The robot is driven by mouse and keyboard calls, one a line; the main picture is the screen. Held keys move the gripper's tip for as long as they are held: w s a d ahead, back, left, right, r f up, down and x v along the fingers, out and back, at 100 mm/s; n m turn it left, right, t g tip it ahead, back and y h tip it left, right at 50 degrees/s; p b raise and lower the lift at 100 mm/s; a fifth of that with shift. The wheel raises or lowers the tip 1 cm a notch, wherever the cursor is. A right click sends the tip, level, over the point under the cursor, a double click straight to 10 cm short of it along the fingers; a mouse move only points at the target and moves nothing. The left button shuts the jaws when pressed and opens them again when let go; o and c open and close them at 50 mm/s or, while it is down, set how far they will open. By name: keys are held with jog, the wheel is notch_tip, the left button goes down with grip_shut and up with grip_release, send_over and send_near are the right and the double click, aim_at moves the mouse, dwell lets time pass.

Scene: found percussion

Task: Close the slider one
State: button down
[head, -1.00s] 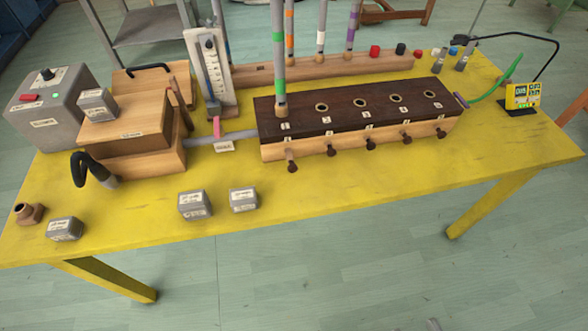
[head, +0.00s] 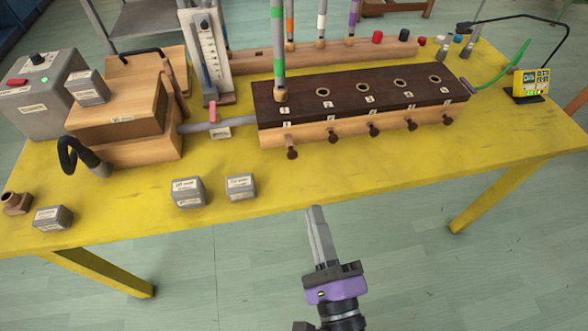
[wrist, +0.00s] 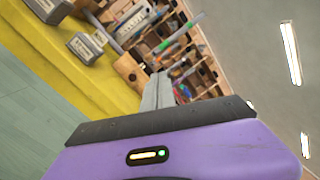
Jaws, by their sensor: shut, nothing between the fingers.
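A long wooden chest (head: 365,110) with a dark top stands on the yellow table. Its top has a row of round holes and number labels. Several dark-tipped slider knobs stick out of its front face. The leftmost knob, slider one (head: 292,153), is below the label 1, and a grey tube with a green band (head: 278,60) stands in the hole above it. My gripper (head: 314,212) is shut and empty, in front of the table's front edge and apart from the chest. In the wrist view the closed fingers (wrist: 158,92) point toward the table, and slider one cannot be made out.
Two grey weights (head: 240,187) sit near the front edge, left of my gripper. A wooden bellows block (head: 115,125) and a grey box (head: 42,95) stand at the left. A yellow meter (head: 531,84) stands at the right. The table (head: 400,170) is clear before the chest.

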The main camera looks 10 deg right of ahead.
jog(key=w+a+f+m, duration=0.2)
jog(key=w+f+m, duration=0.1)
jog(key=m, duration=0.5)
jog(key=m+g+h+p, duration=0.1)
jog(key=m+g+p, duration=0.1)
jog(key=m, duration=0.4)
send_near(292, 156)
jog(key=w, duration=0.6)
jog(key=shift+w+f, duration=0.2)
jog(key=shift+w, duration=0.2)
jog(key=w, duration=0.3)
jog(key=shift+w, duration=0.15)
jog(key=shift+w+d+r, duration=0.1)
jog(key=shift+w+r, duration=0.05)
jog(key=shift+w, duration=0.05)
jog(key=shift+h, duration=0.3)
